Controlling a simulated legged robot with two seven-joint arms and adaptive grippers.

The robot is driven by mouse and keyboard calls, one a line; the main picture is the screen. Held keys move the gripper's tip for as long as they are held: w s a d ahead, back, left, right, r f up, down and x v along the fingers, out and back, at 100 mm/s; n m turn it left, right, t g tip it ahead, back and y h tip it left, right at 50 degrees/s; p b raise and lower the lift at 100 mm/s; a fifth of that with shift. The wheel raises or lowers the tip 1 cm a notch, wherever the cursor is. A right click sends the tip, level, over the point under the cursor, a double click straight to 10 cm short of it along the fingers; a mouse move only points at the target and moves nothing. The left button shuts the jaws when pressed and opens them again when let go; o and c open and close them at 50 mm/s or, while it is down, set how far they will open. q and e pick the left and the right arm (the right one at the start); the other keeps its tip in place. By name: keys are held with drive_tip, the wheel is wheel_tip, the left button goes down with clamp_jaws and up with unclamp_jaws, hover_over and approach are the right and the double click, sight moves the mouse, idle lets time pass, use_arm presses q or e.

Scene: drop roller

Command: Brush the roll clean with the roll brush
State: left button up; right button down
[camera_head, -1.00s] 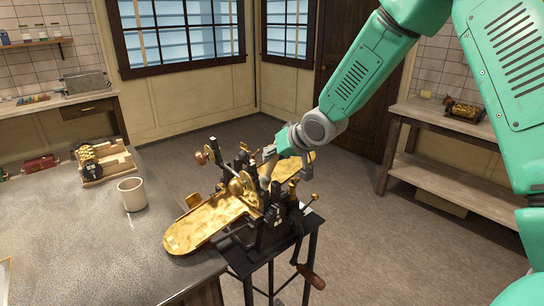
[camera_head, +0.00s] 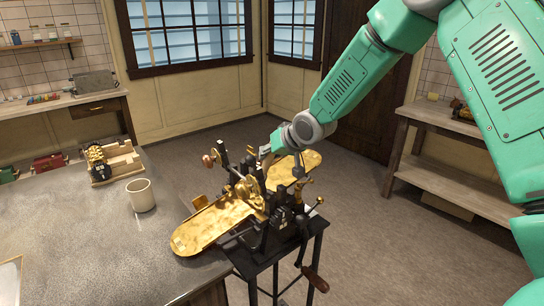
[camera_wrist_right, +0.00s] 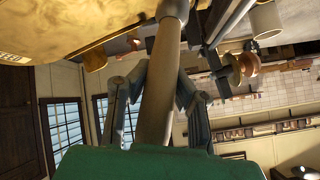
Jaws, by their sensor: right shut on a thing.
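The drop roller machine (camera_head: 270,238) is a black frame on a dark stand with gold-coloured trays (camera_head: 215,222) reaching out on both sides. Its gold roll parts (camera_head: 250,190) are at the middle, partly hidden by black uprights. My right gripper (camera_head: 282,160) is over the top of the machine. In the right wrist view, my right gripper (camera_wrist_right: 160,88) is shut on a pale, wooden-looking handle (camera_wrist_right: 158,112), which I take to be the roll brush. Its brush end is not clear, so I cannot tell whether it touches the roll. My left gripper is not in view.
A grey worktable (camera_head: 95,240) at the left holds a white mug (camera_head: 141,195) and a wooden tray (camera_head: 125,165) with a small roller set. A wooden bench (camera_head: 440,160) stands at the right. Open floor lies between machine and bench. A crank handle (camera_head: 315,279) sticks out low.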

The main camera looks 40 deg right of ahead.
drive_tip(key=shift+w, duration=2.3)
drive_tip(key=shift+s+p, duration=1.6)
drive_tip(key=shift+s, duration=3.05)
drive_tip(key=shift+w+f, duration=0.1)
drive_tip(key=shift+w, duration=4.6)
drive_tip(key=s, duration=0.9)
drive_tip(key=shift+s+d+f+p, duration=0.15)
drive_tip(key=shift+s+f+p, duration=0.1)
drive_tip(key=shift+p, duration=0.15)
